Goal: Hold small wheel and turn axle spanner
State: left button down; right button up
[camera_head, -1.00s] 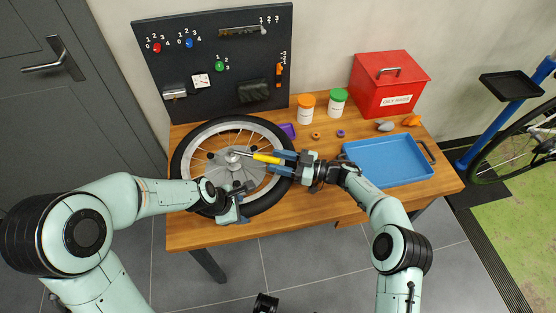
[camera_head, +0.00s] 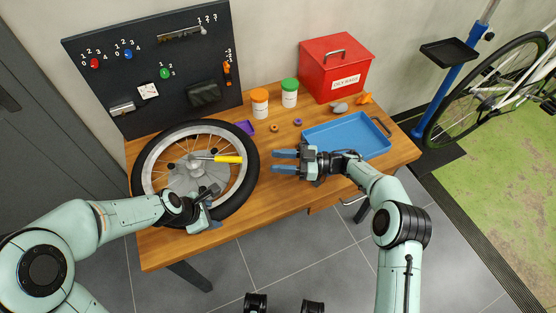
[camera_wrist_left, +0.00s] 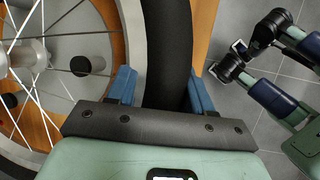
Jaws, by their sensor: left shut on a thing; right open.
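The small wheel (camera_head: 185,181), with a black tyre and silver rim, lies flat on the left of the wooden bench. The axle spanner (camera_head: 228,158), with a yellow handle and metal shaft, extends from near the hub towards the right rim; no gripper touches it. My left gripper (camera_head: 209,206) is shut on the wheel's near-right edge. In the left wrist view its blue fingers (camera_wrist_left: 162,85) stand either side of the black tyre (camera_wrist_left: 168,45). My right gripper (camera_head: 284,162) is open and empty, right of the wheel and just left of the blue tray.
The blue tray (camera_head: 309,137) lies on the bench's right side, with the red box (camera_head: 338,80) behind it. Orange-lidded (camera_head: 260,103) and green-lidded (camera_head: 290,93) jars, small rings and a purple item (camera_head: 245,127) lie behind. A dark pegboard (camera_head: 95,55) stands behind the wheel.

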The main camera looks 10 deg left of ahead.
jog(key=shift+w+a+r, duration=0.1)
jog(key=c, duration=0.5)
jog(key=w+a+r+t, duration=0.1)
jog(key=a+r, duration=0.1)
jog(key=w+a+r+m+t, duration=0.1)
jog(key=a+r+t, duration=0.1)
jog(key=w+a+r+t+h, duration=0.1)
jog(key=a+t, duration=0.1)
jog(key=shift+w+r, duration=0.4)
grip_shut()
jog(key=a+r+m+t+h, duration=0.2)
jog(key=a+r+t+h, duration=0.1)
jog(key=a+r+t, duration=0.1)
jog(key=n+g+h, duration=0.2)
jog(key=h, duration=0.7)
send_near(218, 159)
jog(key=s+d, duration=0.5)
jog(key=s, duration=0.1)
jog(key=x, duration=0.8)
jog(key=shift+f, duration=0.15)
jog(key=shift+w+a, duration=0.15)
jog(key=shift+w, duration=0.95)
jog(key=shift+w+a, duration=0.1)
jog(key=shift+w, duration=0.95)
